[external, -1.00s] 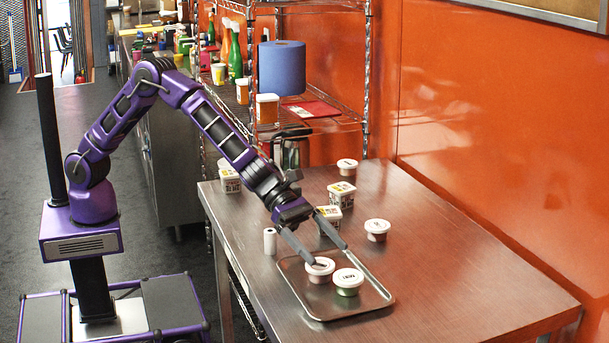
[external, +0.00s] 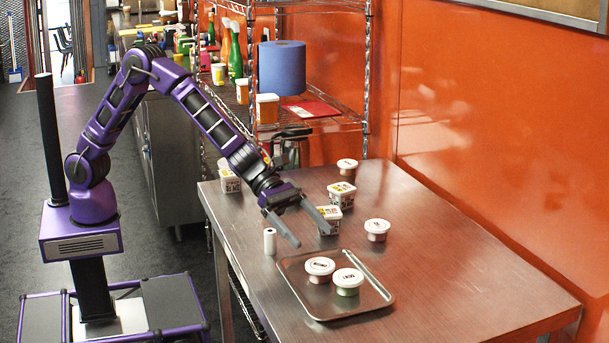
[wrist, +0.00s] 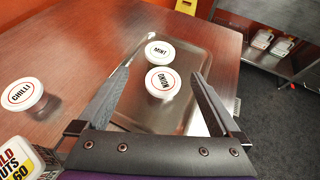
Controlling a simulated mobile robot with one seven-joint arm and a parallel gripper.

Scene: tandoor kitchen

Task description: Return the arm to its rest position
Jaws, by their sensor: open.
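My gripper (external: 314,229) is open and empty above the steel table (external: 440,270), behind the metal tray (external: 318,311). In the wrist view my gripper (wrist: 160,95) has its two fingers spread wide, with nothing between the tips. Two white-lidded tubs stand on the tray: the onion tub (external: 319,270) and the mint tub (external: 348,281). The wrist view shows the onion lid (wrist: 163,83) and mint lid (wrist: 159,51) beyond the fingers. My arm reaches over the table from the left, bent at the elbow.
A small white cylinder (external: 269,241) stands left of the tray, close to my gripper. A square printed tub (external: 341,194), a chilli tub (external: 377,229) and another round tub (external: 347,167) stand on the table. A wire shelf (external: 340,120) with a blue roll (external: 281,67) stands behind.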

